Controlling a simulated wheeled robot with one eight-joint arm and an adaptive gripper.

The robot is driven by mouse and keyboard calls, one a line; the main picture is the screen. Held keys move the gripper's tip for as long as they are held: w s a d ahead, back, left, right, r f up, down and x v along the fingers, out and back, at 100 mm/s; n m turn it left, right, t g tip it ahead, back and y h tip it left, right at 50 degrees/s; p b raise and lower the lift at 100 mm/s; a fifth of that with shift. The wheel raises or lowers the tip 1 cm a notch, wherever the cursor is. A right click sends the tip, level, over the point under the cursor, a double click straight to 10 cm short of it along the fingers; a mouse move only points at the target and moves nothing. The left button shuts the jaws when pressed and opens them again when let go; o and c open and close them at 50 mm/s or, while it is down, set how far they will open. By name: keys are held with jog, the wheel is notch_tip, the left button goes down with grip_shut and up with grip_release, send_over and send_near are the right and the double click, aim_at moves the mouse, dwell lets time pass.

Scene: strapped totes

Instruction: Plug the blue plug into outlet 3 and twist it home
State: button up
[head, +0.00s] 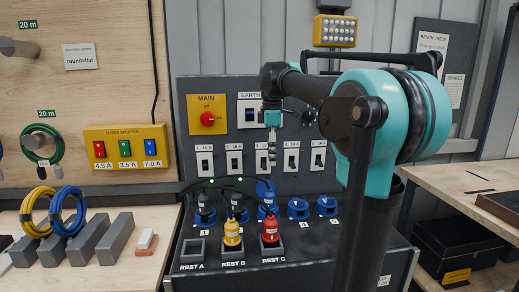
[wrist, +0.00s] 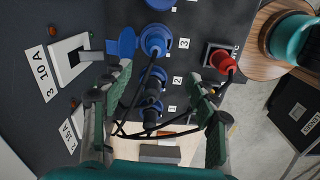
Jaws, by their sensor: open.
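The blue plug (head: 268,201) stands in outlet 3, the middle blue socket of the row on the dark bench. In the wrist view the blue plug (wrist: 154,42) sits beside the label "3", with a black cable running from its top. The blue lid (wrist: 124,42) of outlet 3 is raised beside it. I cannot tell whether the plug is fully twisted. My gripper (head: 272,160) points down above the plug, apart from it. In the wrist view its fingers (wrist: 159,76) are spread and empty, with the plug seen beyond the tips.
Black plugs (head: 205,208) fill outlets 1 and 2; outlets 4 (head: 298,208) and 5 (head: 327,206) look closed. The yellow plug (head: 232,234) stands in rest B and the red plug (head: 270,230) in rest C. Rest A (head: 194,249) is empty. The switch panel (head: 220,135) rises close behind.

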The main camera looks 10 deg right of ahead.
aim_at(269, 199)
jog(key=f, duration=1.7)
jog(key=shift+w+a+f, duration=0.15)
jog(key=shift+w+f, duration=0.05)
jog(key=shift+w, duration=0.2)
jog(key=c, duration=1.3)
jog(key=shift+m, duration=0.7)
jog(key=shift+c, duration=0.2)
jog(key=shift+m, duration=0.7)
